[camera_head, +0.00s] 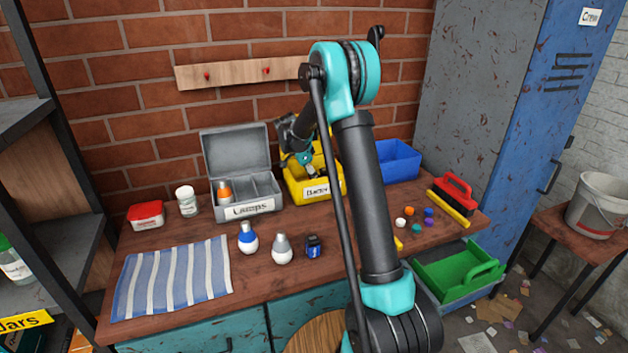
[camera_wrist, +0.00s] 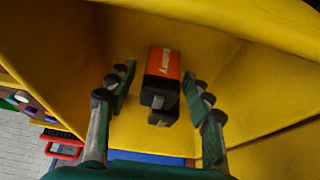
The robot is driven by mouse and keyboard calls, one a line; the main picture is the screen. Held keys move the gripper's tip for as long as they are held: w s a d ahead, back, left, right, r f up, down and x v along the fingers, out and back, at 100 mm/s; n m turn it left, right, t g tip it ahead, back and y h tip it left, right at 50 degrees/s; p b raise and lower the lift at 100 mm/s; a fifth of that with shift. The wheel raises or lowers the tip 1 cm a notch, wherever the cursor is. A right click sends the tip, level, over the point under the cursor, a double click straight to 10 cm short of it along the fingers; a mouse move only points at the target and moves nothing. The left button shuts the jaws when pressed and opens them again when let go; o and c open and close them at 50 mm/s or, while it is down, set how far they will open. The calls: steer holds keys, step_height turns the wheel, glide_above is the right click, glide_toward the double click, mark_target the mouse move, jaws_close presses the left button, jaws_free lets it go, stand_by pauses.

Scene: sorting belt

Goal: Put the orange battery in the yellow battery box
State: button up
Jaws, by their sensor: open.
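The yellow battery box (camera_head: 298,188) stands at the back of the bench with its labelled front towards me. My gripper (camera_head: 309,170) reaches down over its opening. In the wrist view the orange battery (camera_wrist: 164,63), with a black end, lies inside the yellow box, whose walls (camera_wrist: 255,85) surround it. My gripper (camera_wrist: 160,85) is open there, one finger on each side of the battery with gaps visible. The battery is not visible in the head view, where the gripper and box front hide it.
A grey lamps box (camera_head: 248,208) with a raised lid stands left of the yellow box, and a blue bin (camera_head: 400,160) right of it. Bulbs and a blue jar (camera_head: 313,246) stand in front. Small coloured caps lie at the right. A striped cloth (camera_head: 172,280) covers the left bench.

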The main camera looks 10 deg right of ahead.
steer(key=w+v, duration=0.1)
steer(key=v, duration=1)
steer(key=s+d+f+n+t+y, duration=0.1)
steer(key=s+d+n, duration=0.25)
steer(key=s, duration=0.75)
steer(key=s+d+f+n+t+y, duration=0.1)
steer(key=s+d+n+y, duration=0.3)
steer(key=s, duration=0.7)
steer(key=s+f+n, duration=0.2)
steer(key=s, duration=0.4)
steer(key=s+f+n+t, duration=0.1)
steer(key=s+f+n, duration=0.2)
steer(key=s, duration=0.2)
steer(key=s+a+f+n, duration=0.1)
steer(key=s+f+n, duration=0.2)
steer(key=s, duration=0.3)
steer(key=shift+s+f+h, duration=0.1)
steer(key=shift+s+h, duration=0.2)
steer(key=shift+s, duration=0.05)
